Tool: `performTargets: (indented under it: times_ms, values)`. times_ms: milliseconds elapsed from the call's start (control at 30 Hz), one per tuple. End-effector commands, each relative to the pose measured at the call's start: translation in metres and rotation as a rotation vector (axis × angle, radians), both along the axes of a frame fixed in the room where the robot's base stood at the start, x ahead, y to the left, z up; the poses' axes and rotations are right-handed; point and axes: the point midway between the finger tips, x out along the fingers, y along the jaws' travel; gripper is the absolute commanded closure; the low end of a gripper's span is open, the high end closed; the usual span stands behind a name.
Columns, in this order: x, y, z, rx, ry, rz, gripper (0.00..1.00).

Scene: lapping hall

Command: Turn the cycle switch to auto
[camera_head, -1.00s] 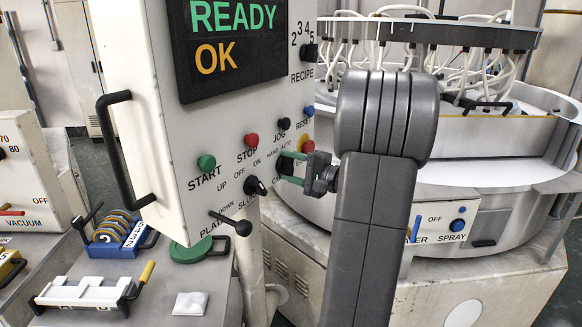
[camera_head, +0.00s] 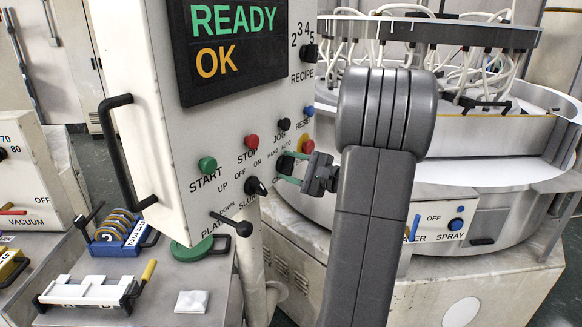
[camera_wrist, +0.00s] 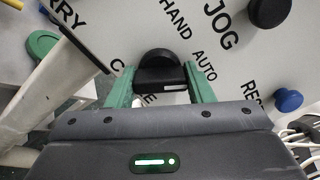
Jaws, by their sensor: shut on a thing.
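The cycle switch (camera_wrist: 158,68) is a black rotary knob on the sloping white panel, between the HAND and AUTO labels in the wrist view. My gripper (camera_wrist: 158,82) is shut on it, with one green finger on each side of the knob. A pale mark shows on the knob's near side, but I cannot tell clearly which label the knob points to.
Near the switch are the black JOG button (camera_head: 284,124), blue RESET button (camera_head: 308,111), red STOP button (camera_head: 251,141) and black slurry switch (camera_head: 255,186). The platen lever (camera_head: 232,224) sticks out lower left. A red-and-yellow control (camera_head: 306,146) is partly hidden behind my gripper.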

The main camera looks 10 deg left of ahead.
Motion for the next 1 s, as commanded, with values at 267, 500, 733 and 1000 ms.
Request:
performTargets:
  times_ms: [267,500,733,1000]
  values:
    - [0.000,0.000,-0.001,0.000,0.003,0.000,0.31]
    - [0.000,0.000,-0.001,0.000,0.001,0.000,0.31]
    - [-0.005,-0.016,-0.002,0.001,0.000,-0.003,0.31]
    - [-0.023,-0.072,-0.003,0.000,-0.001,-0.006,0.31]
